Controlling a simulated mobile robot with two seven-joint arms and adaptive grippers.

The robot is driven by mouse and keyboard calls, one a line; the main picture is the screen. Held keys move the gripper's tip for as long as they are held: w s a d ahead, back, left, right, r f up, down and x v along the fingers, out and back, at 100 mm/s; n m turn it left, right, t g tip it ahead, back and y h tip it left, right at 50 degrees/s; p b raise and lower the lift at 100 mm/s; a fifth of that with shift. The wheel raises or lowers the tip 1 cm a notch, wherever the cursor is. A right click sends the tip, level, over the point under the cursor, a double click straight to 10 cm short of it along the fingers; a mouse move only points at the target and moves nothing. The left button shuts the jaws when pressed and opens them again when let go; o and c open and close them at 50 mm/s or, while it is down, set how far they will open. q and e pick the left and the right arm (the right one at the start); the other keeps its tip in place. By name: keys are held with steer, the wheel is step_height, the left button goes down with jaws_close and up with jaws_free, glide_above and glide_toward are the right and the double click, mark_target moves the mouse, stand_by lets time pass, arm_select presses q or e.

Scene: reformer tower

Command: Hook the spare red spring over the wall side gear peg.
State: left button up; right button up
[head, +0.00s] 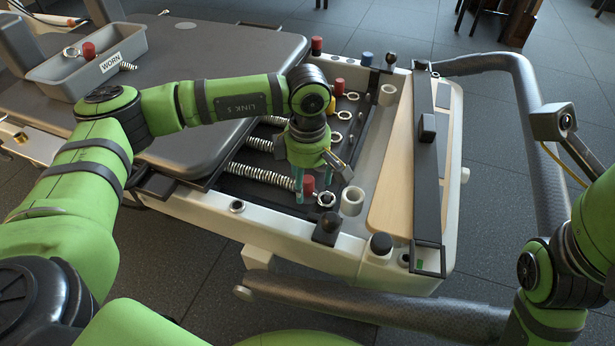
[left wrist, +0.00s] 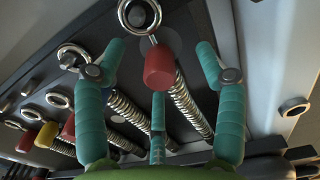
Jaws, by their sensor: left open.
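The red spring nearest me shows its red sleeve (head: 309,184), metal end ring (head: 326,199) and silver coil (head: 263,174) in the head view. In the left wrist view its red sleeve (left wrist: 159,66), ring (left wrist: 139,14) and coil (left wrist: 190,103) run between my fingers. My left gripper (head: 314,188) is open over this end, with teal fingers spread on both sides of the sleeve; it also shows in the left wrist view (left wrist: 160,60). I cannot tell which fitting is the wall side gear peg. My right gripper is out of view.
Other springs end in a yellow sleeve (head: 331,105), a red sleeve (head: 339,87) and several rings. White cups (head: 352,201) stand beside them. A grey tray (head: 92,75) labelled WORN holds a red-sleeved spring at the upper left. A black bar (head: 428,170) crosses the right end.

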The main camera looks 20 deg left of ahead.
mark_target(308, 179)
arm_select(q)
steer(key=shift+r+p, duration=2.2)
steer(key=shift+r, duration=0.85)
